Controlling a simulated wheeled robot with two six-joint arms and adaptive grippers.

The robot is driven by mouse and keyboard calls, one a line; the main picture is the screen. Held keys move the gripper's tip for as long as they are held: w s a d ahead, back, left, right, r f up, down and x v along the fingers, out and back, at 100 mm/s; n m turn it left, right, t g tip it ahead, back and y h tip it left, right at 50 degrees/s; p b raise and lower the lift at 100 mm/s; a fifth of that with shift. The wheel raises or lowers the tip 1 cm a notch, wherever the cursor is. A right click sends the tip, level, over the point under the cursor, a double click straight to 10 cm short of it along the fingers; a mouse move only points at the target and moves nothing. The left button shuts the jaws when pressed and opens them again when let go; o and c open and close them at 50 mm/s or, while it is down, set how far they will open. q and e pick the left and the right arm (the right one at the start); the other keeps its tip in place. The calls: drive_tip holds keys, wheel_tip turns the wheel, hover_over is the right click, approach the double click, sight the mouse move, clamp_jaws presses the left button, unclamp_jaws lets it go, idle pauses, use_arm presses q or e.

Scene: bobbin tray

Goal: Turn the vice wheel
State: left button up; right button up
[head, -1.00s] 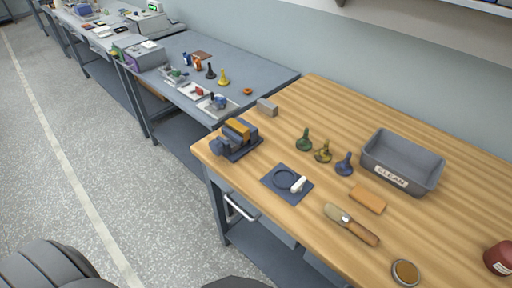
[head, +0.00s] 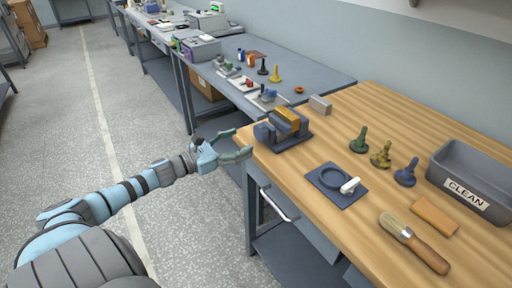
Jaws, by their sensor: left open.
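The blue vice (head: 272,133) sits at the near left corner of the wooden bench, with a yellow-orange block (head: 287,118) in its jaws. A dark ring-shaped wheel (head: 323,180) with a white handle (head: 349,186) lies on a dark blue square plate (head: 343,200), to the right of the vice and nearer me. My left gripper (head: 243,143) is open and empty, just left of the bench corner. Its fingers point right towards the vice, with a small gap between them. My right gripper is out of view.
Green, olive and blue bobbin-like pieces (head: 359,142) stand behind the wheel. A grey CLEAN bin (head: 452,187) is at right. A brush (head: 414,243) and a tan block (head: 435,216) lie nearer me. A grey block (head: 320,104) stands behind the vice.

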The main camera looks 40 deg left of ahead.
sight(257, 135)
use_arm(q)
drive_tip(key=p+x, duration=0.1)
drive_tip(key=x, duration=0.5)
drive_tip(key=shift+w+r, duration=0.1)
drive_tip(key=shift+w+d, duration=0.15)
drive_tip(key=shift+w, duration=0.25)
drive_tip(key=c, duration=1.2)
